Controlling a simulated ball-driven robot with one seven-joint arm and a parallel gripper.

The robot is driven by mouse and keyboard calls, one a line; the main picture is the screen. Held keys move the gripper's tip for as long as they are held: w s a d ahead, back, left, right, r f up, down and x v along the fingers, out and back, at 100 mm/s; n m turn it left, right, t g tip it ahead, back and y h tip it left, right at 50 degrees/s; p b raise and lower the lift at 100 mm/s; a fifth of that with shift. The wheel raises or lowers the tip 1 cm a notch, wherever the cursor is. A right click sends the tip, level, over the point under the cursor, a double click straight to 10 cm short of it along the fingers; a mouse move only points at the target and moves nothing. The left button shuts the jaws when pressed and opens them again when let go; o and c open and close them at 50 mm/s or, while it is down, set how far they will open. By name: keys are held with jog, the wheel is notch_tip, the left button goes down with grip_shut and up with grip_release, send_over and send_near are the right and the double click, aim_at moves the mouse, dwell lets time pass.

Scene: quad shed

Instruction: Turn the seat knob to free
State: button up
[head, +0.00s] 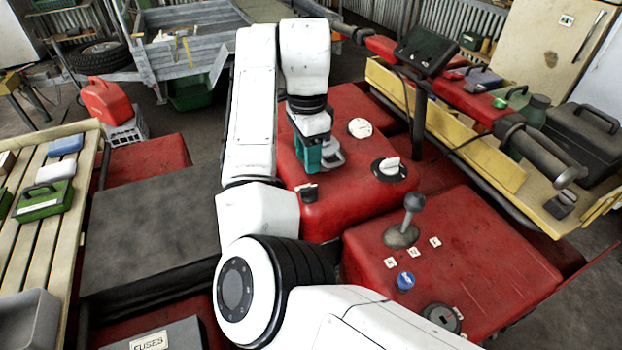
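A round black knob with a white grip (389,168) sits on the red body panel, right of my gripper. A smaller dark fitting with a pale tag (307,193) is on the front edge of the same panel, just below and left of my gripper. I cannot read which of these is the seat knob. The dark seat cushion (150,225) is at the left. My gripper (326,164), with teal and grey parts, points down over the red panel. Its fingertips are small and partly hidden, so opening and contact are unclear.
A grey-knobbed lever (408,218), a blue cap (405,281) and a keyed dial (441,318) are on the nearer red panel. A white round dial (360,128) lies behind. Handlebars (500,118) cross the right; a slatted bench (35,225) is left.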

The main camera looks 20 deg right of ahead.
aim_at(309, 187)
notch_tip(309, 187, down, 9)
jog(key=shift+d+r, duration=0.1)
jog(key=shift+r, duration=0.05)
jog(key=shift+c, duration=0.2)
grip_shut()
dwell(0.3)
